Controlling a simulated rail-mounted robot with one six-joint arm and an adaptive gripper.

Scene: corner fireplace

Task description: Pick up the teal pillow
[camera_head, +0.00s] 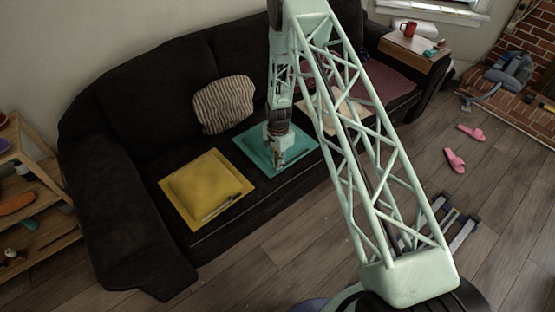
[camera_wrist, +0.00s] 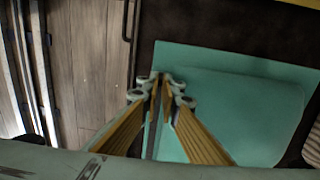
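The teal pillow (camera_head: 303,147) lies flat on the sofa seat, with a flat border around its raised middle. In the wrist view the pillow (camera_wrist: 240,110) fills most of the right half. My gripper (camera_head: 278,160) points down at the pillow. In the wrist view my gripper's fingertips (camera_wrist: 162,85) are over the pillow's flat border, close to its left edge. The two finger pads are close together with a narrow gap between them. I cannot tell whether they pinch the border fabric. The pillow shows no clear lift or fold.
On the dark sofa (camera_head: 110,215), a yellow pillow (camera_head: 205,188) lies left, a striped pillow (camera_head: 224,104) leans behind, and a beige pillow (camera_head: 335,118) lies right, partly behind my arm. Wooden shelves (camera_head: 40,228) stand left. Pink slippers (camera_head: 455,160) lie on the open floor.

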